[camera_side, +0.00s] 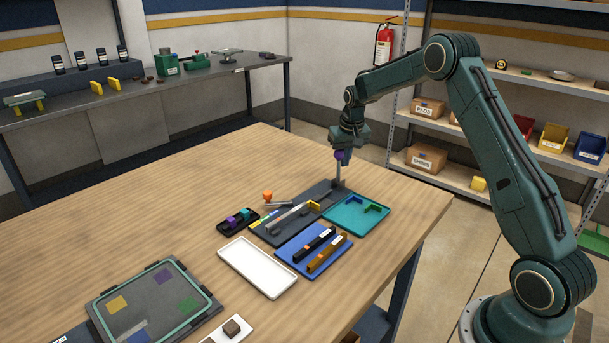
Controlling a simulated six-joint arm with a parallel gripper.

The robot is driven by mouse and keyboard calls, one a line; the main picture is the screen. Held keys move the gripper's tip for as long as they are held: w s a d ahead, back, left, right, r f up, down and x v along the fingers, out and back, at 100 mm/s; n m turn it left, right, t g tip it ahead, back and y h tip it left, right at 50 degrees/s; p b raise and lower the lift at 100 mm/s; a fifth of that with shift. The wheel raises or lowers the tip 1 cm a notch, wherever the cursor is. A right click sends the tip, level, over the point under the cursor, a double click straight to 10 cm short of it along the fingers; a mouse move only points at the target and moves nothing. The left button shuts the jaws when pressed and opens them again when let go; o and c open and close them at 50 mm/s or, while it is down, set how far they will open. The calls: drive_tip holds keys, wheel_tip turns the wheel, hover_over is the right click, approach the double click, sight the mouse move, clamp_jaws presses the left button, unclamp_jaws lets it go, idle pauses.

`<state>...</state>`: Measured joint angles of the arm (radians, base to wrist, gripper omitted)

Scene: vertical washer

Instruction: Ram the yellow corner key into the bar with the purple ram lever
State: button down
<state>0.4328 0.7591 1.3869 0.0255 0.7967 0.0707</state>
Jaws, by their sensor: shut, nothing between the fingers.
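The yellow corner key (313,205) sits at the right end of the silver bar (288,217) on the dark grey fixture (271,233). From this view I cannot tell how deep the key is in the bar. The purple ram lever's round knob (339,155) tops a thin, nearly upright grey rod (338,174) at the fixture's far end. My gripper (345,158) is shut, pointing down at the knob's height. It overlaps the knob in the picture; I cannot tell whether they touch. The fingertips are partly hidden.
An orange-knobbed lever (267,195) stands left of the fixture. A teal tray (340,217) holds blue and green corner keys. A blue tray (286,254) holds black and brown bars. A white tray (257,268) is empty. A black box (224,226) holds small pieces.

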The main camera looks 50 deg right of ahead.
sight(338, 158)
drive_tip(key=shift+a, duration=2)
drive_tip(key=shift+d, duration=0.1)
drive_tip(key=d, duration=0.9)
drive_tip(key=shift+d, duration=0.2)
idle(1.4)
idle(0.3)
wheel_tip(338, 158, up, 7)
idle(1.1)
idle(0.3)
